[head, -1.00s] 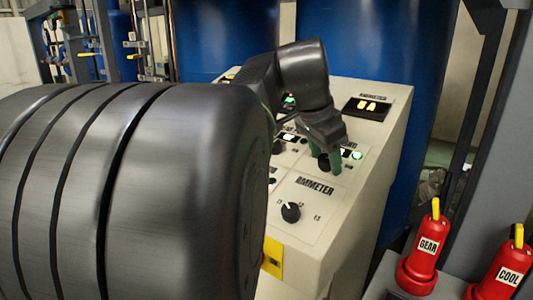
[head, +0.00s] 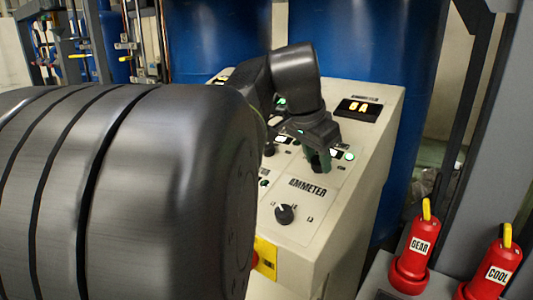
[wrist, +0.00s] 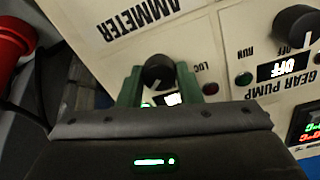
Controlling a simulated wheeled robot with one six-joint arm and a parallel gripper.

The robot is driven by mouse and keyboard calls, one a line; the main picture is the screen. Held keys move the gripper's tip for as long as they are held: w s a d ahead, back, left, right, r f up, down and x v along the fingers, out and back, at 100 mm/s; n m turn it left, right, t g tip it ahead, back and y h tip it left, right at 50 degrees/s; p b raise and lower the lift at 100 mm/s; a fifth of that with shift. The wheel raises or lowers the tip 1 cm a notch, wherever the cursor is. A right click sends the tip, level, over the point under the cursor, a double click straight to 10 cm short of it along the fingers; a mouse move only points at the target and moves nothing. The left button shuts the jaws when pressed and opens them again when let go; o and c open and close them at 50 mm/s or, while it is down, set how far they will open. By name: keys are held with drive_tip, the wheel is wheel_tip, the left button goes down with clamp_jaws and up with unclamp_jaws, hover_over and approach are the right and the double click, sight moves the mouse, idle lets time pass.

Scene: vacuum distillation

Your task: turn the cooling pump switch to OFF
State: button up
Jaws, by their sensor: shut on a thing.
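In the wrist view, the two green fingers of my gripper (wrist: 158,70) stand on either side of a black rotary knob (wrist: 157,74) and are shut on it. The knob's pointer direction is unclear. A lit display (wrist: 173,99) beside it is partly covered by my gripper, so its word cannot be read, and most of the switch's label is hidden. A dark red lamp (wrist: 210,88) sits right of the knob. In the head view, my gripper (head: 318,160) reaches down onto the sloped panel and hides the knob. A green lamp (head: 349,155) glows just right of it.
The gear pump knob (wrist: 295,26) and its OFF display (wrist: 283,67) are close on the right in the wrist view. The ammeter selector (head: 285,214) is nearer on the cream console (head: 350,215). Red GEAR (head: 416,247) and COOL (head: 495,270) units stand at the right.

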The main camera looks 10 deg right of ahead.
drive_tip(key=n+p, duration=0.2)
drive_tip(key=n, duration=0.3)
drive_tip(key=shift+r, duration=0.1)
drive_tip(key=n+p, duration=0.1)
drive_tip(key=n, duration=0.4)
drive_tip(key=shift+t+p, duration=0.3)
drive_tip(key=shift+p, duration=0.05)
drive_tip(key=o, duration=1)
drive_tip(key=v, duration=1.3)
drive_tip(key=shift+s+a+r, duration=0.1)
drive_tip(key=shift+s+r, duration=0.1)
drive_tip(key=shift+r, duration=0.05)
